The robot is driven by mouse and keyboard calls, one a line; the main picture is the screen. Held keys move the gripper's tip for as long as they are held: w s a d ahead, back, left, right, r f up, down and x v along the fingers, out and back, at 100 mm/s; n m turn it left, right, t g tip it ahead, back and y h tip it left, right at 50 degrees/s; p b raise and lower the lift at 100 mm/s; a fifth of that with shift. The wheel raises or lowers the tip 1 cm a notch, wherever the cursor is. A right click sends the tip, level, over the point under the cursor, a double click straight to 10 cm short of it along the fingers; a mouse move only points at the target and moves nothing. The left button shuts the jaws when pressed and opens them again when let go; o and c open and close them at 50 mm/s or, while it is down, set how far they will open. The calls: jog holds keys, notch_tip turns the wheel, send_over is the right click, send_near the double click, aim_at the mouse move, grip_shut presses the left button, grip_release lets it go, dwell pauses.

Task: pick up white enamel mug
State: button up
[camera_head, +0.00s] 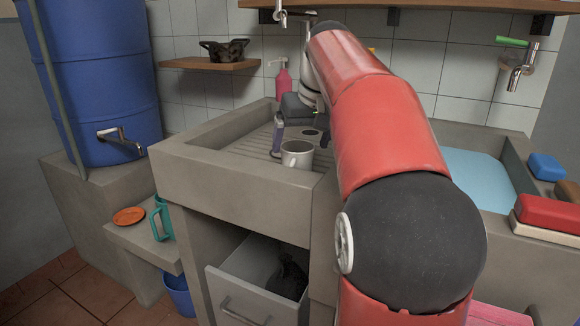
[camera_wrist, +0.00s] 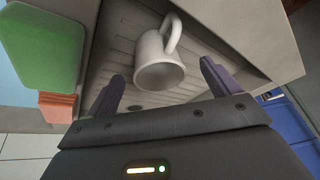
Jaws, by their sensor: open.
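The white enamel mug (camera_head: 297,154) stands on the ribbed floor of the concrete basin, near its front wall, in the head view. In the wrist view the mug (camera_wrist: 160,68) lies between the two finger lines, with its handle toward the top of the picture. My gripper (camera_head: 299,136) is just behind and above the mug, and my red arm hides part of it. In the wrist view my gripper (camera_wrist: 162,70) is open, with one finger to each side of the mug. I see no finger touching the mug.
The concrete basin (camera_head: 235,172) has raised walls around the mug. A pink bottle (camera_head: 283,80) stands behind. Light blue water (camera_head: 477,175) fills the basin at right. A green object (camera_wrist: 42,45) shows in the wrist view. An open drawer (camera_head: 247,275) is below.

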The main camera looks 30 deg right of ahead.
aim_at(296, 161)
jog(key=shift+w+d+f, duration=0.15)
jog(key=shift+d, duration=0.25)
jog(key=shift+w+f, duration=0.15)
jog(key=shift+f, duration=0.15)
jog(key=b+x, duration=0.1)
jog(key=x, duration=0.6)
jog(key=shift+w+a+r, duration=0.1)
jog(key=shift+w+a, duration=0.05)
jog(key=shift+w, duration=0.05)
jog(key=shift+c, duration=0.4)
jog(key=c, duration=1)
jog(key=shift+r, duration=0.2)
jog(key=shift+c, duration=0.2)
notch_tip(296, 161, up, 20)
jog(key=p, duration=0.5)
jog(key=shift+f+p, duration=0.2)
jog(key=shift+p, duration=0.1)
